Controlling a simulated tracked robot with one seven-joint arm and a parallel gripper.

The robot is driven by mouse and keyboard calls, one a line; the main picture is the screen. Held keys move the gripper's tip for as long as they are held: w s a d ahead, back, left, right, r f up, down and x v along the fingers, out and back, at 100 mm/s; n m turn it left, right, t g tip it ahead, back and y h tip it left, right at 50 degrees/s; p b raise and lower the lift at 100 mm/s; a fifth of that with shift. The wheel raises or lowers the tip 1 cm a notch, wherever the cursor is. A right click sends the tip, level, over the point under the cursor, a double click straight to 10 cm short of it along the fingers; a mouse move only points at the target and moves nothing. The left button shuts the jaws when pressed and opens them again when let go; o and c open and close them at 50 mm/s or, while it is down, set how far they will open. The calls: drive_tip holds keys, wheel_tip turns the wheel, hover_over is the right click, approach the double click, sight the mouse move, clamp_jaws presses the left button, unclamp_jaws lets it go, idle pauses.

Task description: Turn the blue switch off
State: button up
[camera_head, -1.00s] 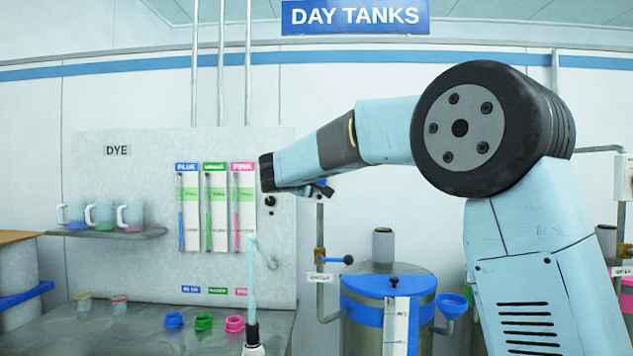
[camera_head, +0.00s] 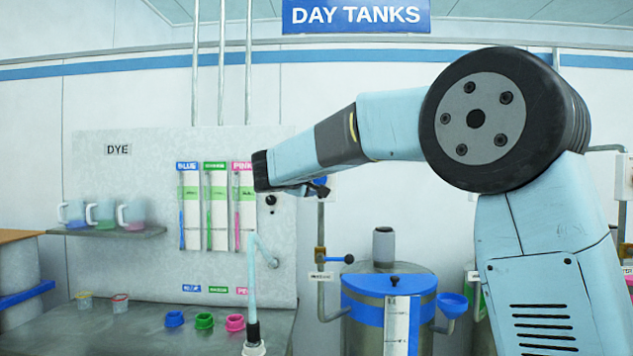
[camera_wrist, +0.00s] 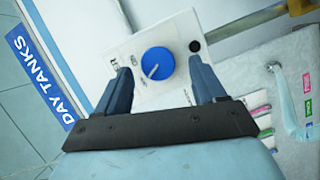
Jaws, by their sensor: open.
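The blue switch (camera_wrist: 157,64) is a round knob with a white pointer line, on a white plate (camera_wrist: 150,97). It shows in the wrist view between the two fingers of my gripper (camera_wrist: 160,82). The gripper is open, with one finger to each side of the knob and a gap to it. I cannot tell how far the fingertips are from the plate. The small labels by the knob are too blurred to read.
The dye panel (camera_head: 130,190) has several coloured gauge strips, with jugs on a shelf (camera_head: 100,232) at left. A metal tank with a blue band (camera_head: 365,310) stands below my arm. A grey pipe (camera_wrist: 245,27) runs near the switch plate.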

drive_tip(key=f+v, duration=0.1)
drive_tip(key=v, duration=1)
drive_tip(key=shift+r, duration=0.5)
drive_tip(key=s+d+f+m+g, duration=0.2)
drive_tip(key=s+d+f+g, duration=0.3)
drive_tip(key=d, duration=0.7)
drive_tip(key=s+d+f+m+g, duration=0.2)
drive_tip(key=s+d+f, duration=0.4)
drive_tip(key=d, duration=0.5)
drive_tip(key=s+d+f+m+g+y, duration=0.1)
drive_tip(key=s+d+f+m+y, duration=0.2)
drive_tip(key=s+f, duration=0.4)
drive_tip(key=s+d+f+m+g+y, duration=0.2)
drive_tip(key=s+f, duration=0.5)
drive_tip(key=s, duration=0.8)
drive_tip(key=shift+d+m+y, duration=0.8)
drive_tip(key=shift+d+y, duration=0.2)
drive_tip(key=shift+d, duration=0.05)
drive_tip(key=shift+c, duration=0.2)
